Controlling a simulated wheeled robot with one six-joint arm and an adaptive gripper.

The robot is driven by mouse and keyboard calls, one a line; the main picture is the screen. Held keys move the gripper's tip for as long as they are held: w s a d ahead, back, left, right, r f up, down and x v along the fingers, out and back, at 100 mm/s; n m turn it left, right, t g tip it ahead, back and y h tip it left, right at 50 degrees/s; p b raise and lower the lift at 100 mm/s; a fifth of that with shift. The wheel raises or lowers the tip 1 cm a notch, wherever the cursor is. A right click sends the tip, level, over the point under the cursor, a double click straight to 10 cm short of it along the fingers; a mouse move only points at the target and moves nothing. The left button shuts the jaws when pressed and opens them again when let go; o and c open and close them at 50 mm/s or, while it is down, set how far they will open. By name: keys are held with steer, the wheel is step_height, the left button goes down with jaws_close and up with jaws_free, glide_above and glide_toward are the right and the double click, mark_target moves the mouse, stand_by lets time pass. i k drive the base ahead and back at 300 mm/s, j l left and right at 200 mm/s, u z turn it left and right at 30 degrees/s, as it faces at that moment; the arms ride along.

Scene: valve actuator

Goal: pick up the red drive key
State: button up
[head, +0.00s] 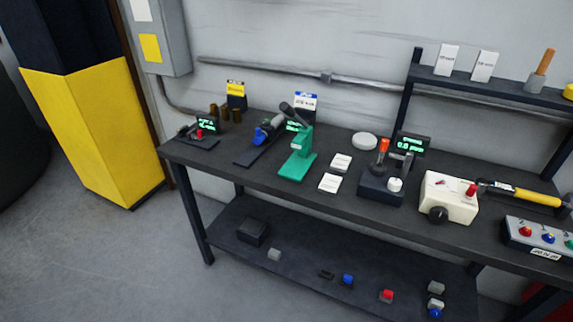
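A small red block-shaped piece (386,296) lies on the lower shelf of the workbench, right of the middle. It could be the red drive key, but it is too small to tell for certain. A second small red part (199,134) sits on a dark device (196,143) with a green-lit display at the bench's left end. I cannot tell whether it is a separate piece. My gripper is not in view.
The dark workbench (350,200) carries a green press (297,165), a white box (449,200) and a button panel (540,238). Small blue (347,280) and grey (274,254) pieces lie on the lower shelf. A yellow-black column (100,130) stands left; floor in front is clear.

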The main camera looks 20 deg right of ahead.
mark_target(388, 295)
steer(key=i+z, duration=0.15)
steer(key=i, duration=0.2)
steer(key=i+j+z, duration=0.15)
steer(key=i, duration=0.25)
steer(key=i+j+z, duration=0.2)
steer(key=i, duration=0.15)
steer(key=i+l+z, duration=0.1)
steer(key=z, duration=0.65)
steer(key=i+z, duration=0.15)
steer(key=z, duration=0.25)
steer(key=i, duration=0.25)
